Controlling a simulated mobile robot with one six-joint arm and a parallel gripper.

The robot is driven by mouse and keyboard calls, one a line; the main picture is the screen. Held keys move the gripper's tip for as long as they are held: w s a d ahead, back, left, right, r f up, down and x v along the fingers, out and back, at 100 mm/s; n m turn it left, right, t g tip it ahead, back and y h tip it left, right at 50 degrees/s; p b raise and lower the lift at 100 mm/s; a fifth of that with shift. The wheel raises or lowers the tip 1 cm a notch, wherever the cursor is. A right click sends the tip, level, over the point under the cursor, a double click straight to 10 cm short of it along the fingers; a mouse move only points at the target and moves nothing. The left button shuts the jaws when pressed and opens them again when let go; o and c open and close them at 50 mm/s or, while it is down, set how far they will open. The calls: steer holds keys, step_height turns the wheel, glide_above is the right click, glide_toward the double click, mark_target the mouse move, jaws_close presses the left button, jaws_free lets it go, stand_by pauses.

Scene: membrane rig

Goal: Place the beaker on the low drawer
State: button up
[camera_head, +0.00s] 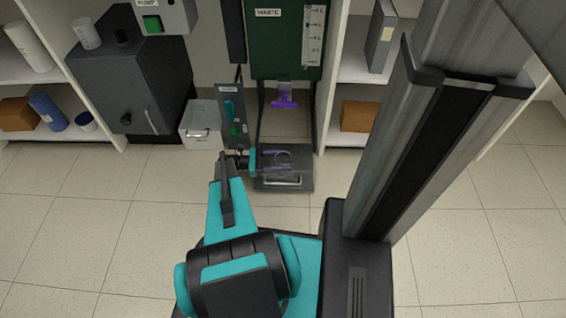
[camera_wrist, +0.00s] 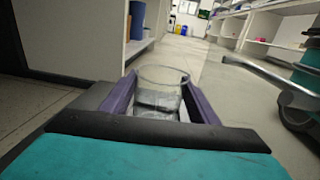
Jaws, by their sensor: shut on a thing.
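The beaker (camera_head: 284,156) is clear glass and looks upright. In the wrist view the beaker (camera_wrist: 161,80) stands between my two purple fingers, its round rim above them. My gripper (camera_head: 279,162) is shut on it, pointing right in the head view. The low drawer (camera_head: 284,184) is a dark grey box with a pale handle on its front, at the foot of the waste stand. The beaker and fingers overlap the drawer in the head view. I cannot tell whether the beaker touches it.
The green waste tank (camera_head: 286,45) hangs above, with a purple valve handle (camera_head: 285,103) below its outlet. A switch panel (camera_head: 232,115) stands left of the drawer. A white box (camera_head: 201,126) and dark pump cabinet (camera_head: 133,82) are farther left. The tiled floor in front is clear.

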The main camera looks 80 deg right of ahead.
steer(key=shift+f, duration=0.1)
stand_by(0.3)
steer(key=o, duration=1.1)
steer(key=shift+c, duration=0.2)
steer(key=shift+w, duration=0.25)
steer(key=w+p, duration=0.1)
steer(key=w, duration=0.2)
steer(key=w+a+p, duration=0.1)
steer(key=w, duration=0.3)
steer(key=w+a+p, duration=0.1)
steer(key=w, duration=0.3)
steer(key=shift+w+a+p, duration=0.15)
steer(key=shift+a+p, duration=0.05)
steer(key=shift+p, duration=0.15)
